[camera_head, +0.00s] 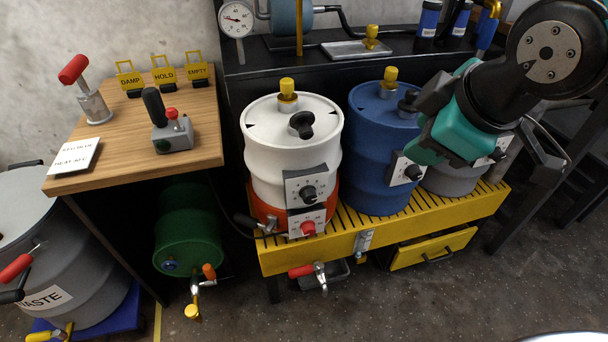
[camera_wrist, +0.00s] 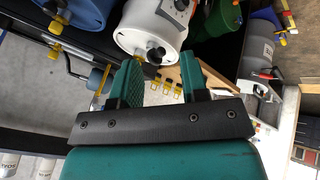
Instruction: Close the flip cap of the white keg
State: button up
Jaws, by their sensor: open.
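The white keg (camera_head: 265,157) stands upright on an orange-red base at the left end of a yellow slatted platform. Its top carries a black round fitting with a knob (camera_head: 302,124) and a yellow cap (camera_head: 287,86) on a collar. I cannot tell which is the flip cap or whether it is open. The wrist view shows the white keg (camera_wrist: 148,22) beyond the fingers, with the black fitting (camera_wrist: 156,53) visible. My gripper (camera_wrist: 158,78) is open and empty, apart from the keg. In the head view my teal gripper is right of the white keg, partly hiding the grey drum.
A blue drum (camera_head: 372,150) with a yellow cap stands right of the keg. The yellow platform (camera_head: 345,245) carries the drums. A black shelf (camera_head: 265,66) lies behind them. A wooden table (camera_head: 205,130) at left holds a joystick box (camera_head: 172,135) and yellow tags.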

jog(key=w+a+f+n+t+b, duration=0.1)
jog(key=w+f+n+t+b, duration=0.35)
jog(key=f+b, duration=0.6)
jog(key=n+t+y+b, duration=0.4)
jog(key=n+t+b, duration=0.7)
jog(key=n+b, duration=1.25)
send_near(307, 137)
jog(key=w+r+m+p, duration=0.1)
jog(key=w+p, duration=0.1)
jog(key=p, duration=0.1)
jog(key=w+a+r+m+p, duration=0.1)
jog(key=w+m+p, duration=0.1)
jog(key=w+p, duration=0.1)
jog(key=w+a+r+m+p, duration=0.1)
jog(key=w+m+p, duration=0.1)
jog(key=w+p, duration=0.1)
jog(key=shift+w+r, duration=0.15)
jog(key=shift+r, duration=0.25)
jog(key=shift+w+a+r, duration=0.1)
jog(key=shift+w+a, duration=0.15)
jog(key=shift+w, duration=0.2)
